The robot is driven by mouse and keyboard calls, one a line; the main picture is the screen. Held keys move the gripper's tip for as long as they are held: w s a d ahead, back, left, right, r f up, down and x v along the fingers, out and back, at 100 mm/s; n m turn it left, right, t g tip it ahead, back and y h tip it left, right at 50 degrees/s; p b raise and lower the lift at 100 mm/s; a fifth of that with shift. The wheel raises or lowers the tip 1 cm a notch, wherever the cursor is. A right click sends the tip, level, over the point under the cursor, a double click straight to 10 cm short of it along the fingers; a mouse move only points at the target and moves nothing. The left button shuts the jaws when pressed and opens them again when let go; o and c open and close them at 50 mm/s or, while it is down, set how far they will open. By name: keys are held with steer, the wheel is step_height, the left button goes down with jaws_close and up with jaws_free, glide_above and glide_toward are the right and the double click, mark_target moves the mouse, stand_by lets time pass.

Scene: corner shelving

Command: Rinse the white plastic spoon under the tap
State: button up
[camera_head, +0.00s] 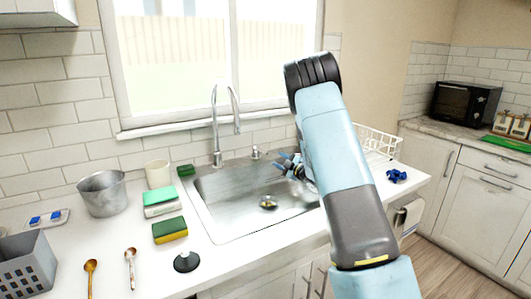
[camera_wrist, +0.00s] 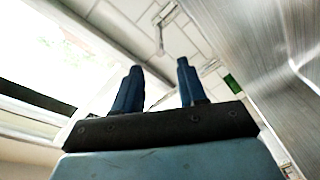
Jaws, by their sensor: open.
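My gripper (camera_head: 287,163) is above the right part of the steel sink (camera_head: 225,222), partly behind my arm. In the wrist view, my gripper (camera_wrist: 158,80) has its two blue fingers apart with nothing held between them. The tap (camera_head: 216,125) rises behind the sink with its spout curving over the basin, to the left of my gripper. No clearly white plastic spoon shows. Two spoons lie on the front left counter: a golden-brown one (camera_head: 91,267) and a brownish one with a paler part (camera_head: 131,262). My arm hides part of the sink's right side.
Left of the sink are a metal bucket (camera_head: 102,196), a cream cup (camera_head: 158,173), sponges (camera_head: 170,230), a black stopper (camera_head: 187,262) and a grey basket (camera_head: 30,268). A white rack (camera_head: 376,142) and a blue object (camera_head: 397,175) are at the right. A window is behind.

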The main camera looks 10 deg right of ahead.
mark_target(257, 149)
steer(key=x, duration=1.3)
steer(key=shift+c, duration=0.3)
jaws_close()
